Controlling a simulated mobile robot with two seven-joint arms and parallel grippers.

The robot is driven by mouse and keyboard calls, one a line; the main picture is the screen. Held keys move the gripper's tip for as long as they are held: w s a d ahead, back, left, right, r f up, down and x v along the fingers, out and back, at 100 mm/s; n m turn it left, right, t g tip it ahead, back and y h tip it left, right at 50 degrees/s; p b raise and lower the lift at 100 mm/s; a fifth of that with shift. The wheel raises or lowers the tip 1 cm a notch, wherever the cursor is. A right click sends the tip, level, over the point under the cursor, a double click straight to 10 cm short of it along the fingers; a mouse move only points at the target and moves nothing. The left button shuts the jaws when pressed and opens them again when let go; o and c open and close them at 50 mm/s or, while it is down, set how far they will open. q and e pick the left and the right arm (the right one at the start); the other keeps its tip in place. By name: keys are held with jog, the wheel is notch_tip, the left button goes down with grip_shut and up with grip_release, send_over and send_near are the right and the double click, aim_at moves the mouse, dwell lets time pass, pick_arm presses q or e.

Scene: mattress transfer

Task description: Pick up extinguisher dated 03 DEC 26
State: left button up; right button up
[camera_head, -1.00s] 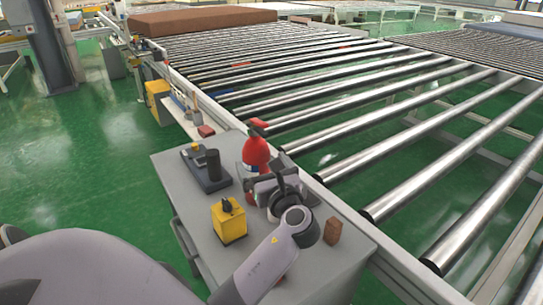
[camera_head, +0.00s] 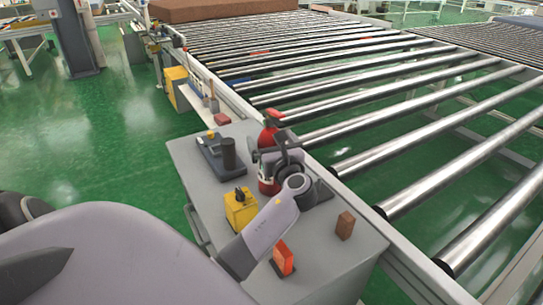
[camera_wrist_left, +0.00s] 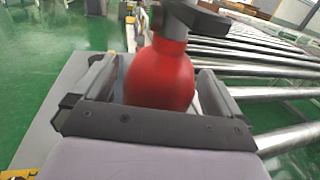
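A red fire extinguisher (camera_head: 268,138) stands upright on the grey table (camera_head: 330,272), near the roller conveyor. My left gripper (camera_head: 278,158) is at its upper body in the head view and hides part of it. In the left wrist view the red body (camera_wrist_left: 160,78) fills the space between the two fingers (camera_wrist_left: 158,90). The fingers stand wide on either side, with narrow gaps that make firm contact doubtful. A dark handle covers the extinguisher's top there. No date can be read. My right gripper is not in view.
On the table are a yellow box (camera_head: 241,209), a black device with a dark cylinder (camera_head: 215,158), an orange-red box (camera_head: 284,258) and a brown block (camera_head: 345,225). The roller conveyor (camera_head: 400,115) runs along the table's right side. Green floor (camera_head: 100,150) is clear at left.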

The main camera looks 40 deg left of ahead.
pick_arm(q)
jog(key=c, duration=1.5)
jog(key=shift+r, duration=0.2)
jog(key=shift+c, duration=0.8)
